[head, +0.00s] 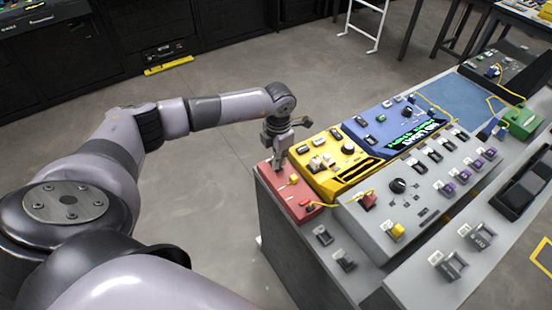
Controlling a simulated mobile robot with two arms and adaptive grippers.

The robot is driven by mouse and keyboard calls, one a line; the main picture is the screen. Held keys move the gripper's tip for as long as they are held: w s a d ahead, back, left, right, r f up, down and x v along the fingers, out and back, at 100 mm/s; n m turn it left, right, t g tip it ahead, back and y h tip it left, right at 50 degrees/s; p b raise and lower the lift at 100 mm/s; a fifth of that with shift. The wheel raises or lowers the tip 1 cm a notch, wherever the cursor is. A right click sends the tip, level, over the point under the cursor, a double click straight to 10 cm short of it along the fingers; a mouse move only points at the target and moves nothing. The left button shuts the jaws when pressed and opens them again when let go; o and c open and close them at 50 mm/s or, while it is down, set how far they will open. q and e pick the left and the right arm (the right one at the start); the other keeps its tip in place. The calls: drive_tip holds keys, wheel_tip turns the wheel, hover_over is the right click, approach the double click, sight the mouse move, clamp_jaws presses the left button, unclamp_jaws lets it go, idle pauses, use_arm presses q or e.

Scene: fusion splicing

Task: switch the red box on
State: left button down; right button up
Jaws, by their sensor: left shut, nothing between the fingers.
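The red box (271,182) sits at the left end of the console, beside the yellow box. On its top I see a small yellow part (293,179) and a red part (306,202) near its front edge. My left gripper (277,168) points down at the far left part of the red box's top. Its fingers are shut with nothing between them. I cannot tell whether the tips touch the box, and they hide part of its top. My right gripper is not in view.
A yellow box (324,184) and a blue box (372,127) with a green-lit display stand right of the red box. A grey panel (377,216) with knobs and switches lies in front. A green box (521,121) is at the far right. The floor left of the console is clear.

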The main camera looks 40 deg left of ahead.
use_arm(q)
drive_tip(key=shift+r+p, duration=1.7)
drive_tip(key=shift+r, duration=1.3)
